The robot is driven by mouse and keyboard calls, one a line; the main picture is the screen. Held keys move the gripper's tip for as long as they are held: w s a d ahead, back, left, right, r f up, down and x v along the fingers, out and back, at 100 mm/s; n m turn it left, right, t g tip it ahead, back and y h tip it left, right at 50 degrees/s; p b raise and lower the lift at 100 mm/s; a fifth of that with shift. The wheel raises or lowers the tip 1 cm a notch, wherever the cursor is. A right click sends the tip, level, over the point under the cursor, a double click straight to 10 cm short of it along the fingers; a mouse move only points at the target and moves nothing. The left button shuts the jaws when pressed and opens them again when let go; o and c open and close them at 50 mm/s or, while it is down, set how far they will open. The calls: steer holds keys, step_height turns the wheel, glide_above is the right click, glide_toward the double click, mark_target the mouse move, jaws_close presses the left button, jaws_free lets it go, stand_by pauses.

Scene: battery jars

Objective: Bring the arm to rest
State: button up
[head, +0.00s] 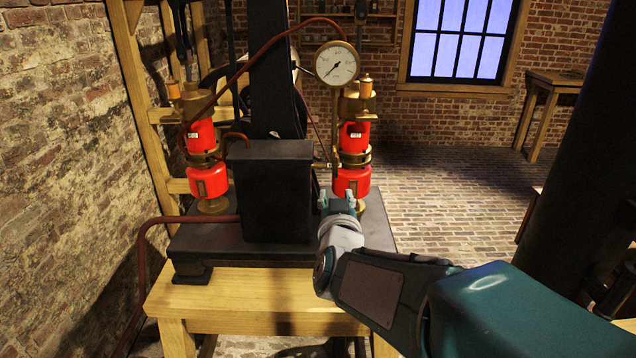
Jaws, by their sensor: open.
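My arm reaches in from the lower right of the head view. My gripper (337,199) is at its end, in front of the lower right red jar (351,182) and near the dark base plate. The fingers stand apart, and I see nothing held between them. The gap between the fingertips and the jar cannot be judged from this view. Another red jar (354,137) stands above it, in a brass mount. On the left, an upper red jar (200,135) and a lower red jar (208,181) stand in a similar mount.
A black box (272,190) and a dark column stand between the jar stacks on a wooden bench (255,298). A pressure gauge (337,63) with a brown hose sits above. A dark post (572,170) rises on the right. Brick floor (450,190) lies clear behind the arm.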

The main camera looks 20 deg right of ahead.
steer(key=s+f+n+g+y, duration=0.1)
steer(key=s+g, duration=0.3)
steer(key=s, duration=0.4)
steer(key=s+a+f+n+g+y, duration=0.1)
steer(key=s+f+g+y, duration=0.1)
steer(key=s, duration=0.6)
steer(key=s+a+f+g+y, duration=0.1)
steer(key=s+f+g, duration=0.3)
steer(key=s, duration=0.4)
steer(key=shift+a+f+n+g, duration=0.3)
steer(key=shift+n+g, duration=0.1)
steer(key=shift+g, duration=0.4)
